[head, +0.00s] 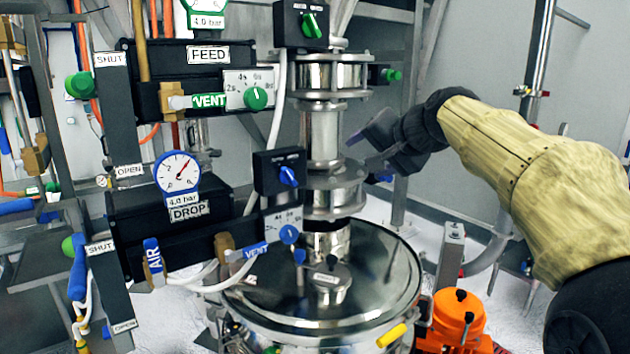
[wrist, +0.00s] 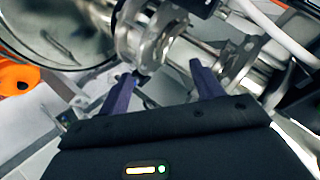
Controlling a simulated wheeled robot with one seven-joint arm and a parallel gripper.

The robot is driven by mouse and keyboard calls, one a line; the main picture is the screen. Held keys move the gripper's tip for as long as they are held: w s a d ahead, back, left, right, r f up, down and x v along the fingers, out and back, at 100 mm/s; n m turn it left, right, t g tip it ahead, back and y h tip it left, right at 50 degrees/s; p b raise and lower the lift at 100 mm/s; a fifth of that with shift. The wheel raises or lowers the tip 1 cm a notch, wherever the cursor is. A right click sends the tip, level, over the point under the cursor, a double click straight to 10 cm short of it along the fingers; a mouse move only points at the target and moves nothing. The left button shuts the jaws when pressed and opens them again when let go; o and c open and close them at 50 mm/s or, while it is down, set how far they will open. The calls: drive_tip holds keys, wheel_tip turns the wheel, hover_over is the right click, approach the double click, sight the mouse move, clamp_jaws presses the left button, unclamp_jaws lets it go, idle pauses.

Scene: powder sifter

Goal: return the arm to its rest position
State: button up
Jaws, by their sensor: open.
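My arm, in a tan sleeve, reaches in from the right in the head view. My gripper (head: 370,145) is beside the steel column (head: 322,135) of the sifter, at its right side. In the wrist view my gripper (wrist: 163,88) shows two dark purple fingers spread apart with nothing between them. The column's clamped flanges (wrist: 145,35) lie beyond the fingertips. I cannot tell whether a fingertip touches the column.
The round sifter lid (head: 375,270) is below the gripper. An orange motor (head: 458,315) stands at the lower right. The FEED box (head: 205,58) and DROP box (head: 160,215), with gauges and valves, fill the left. A steel pole (head: 535,65) rises behind my arm.

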drive_tip(key=s+d+f+n+g+h+p, duration=0.1)
drive_tip(key=s+f+g+h, duration=0.15)
drive_tip(key=f, duration=0.75)
drive_tip(key=s+d+f+n+g+h, duration=0.1)
drive_tip(key=s+f, duration=0.3)
drive_tip(key=f, duration=0.7)
drive_tip(key=s+d+f+n+g+h+p, duration=0.1)
drive_tip(key=s+f+g, duration=0.4)
drive_tip(key=s+f, duration=1.1)
drive_tip(key=s+d+n+p, duration=0.1)
drive_tip(key=s+n, duration=0.1)
drive_tip(key=shift+s+d+f+n+h, duration=0.3)
drive_tip(key=shift+f+h, duration=0.05)
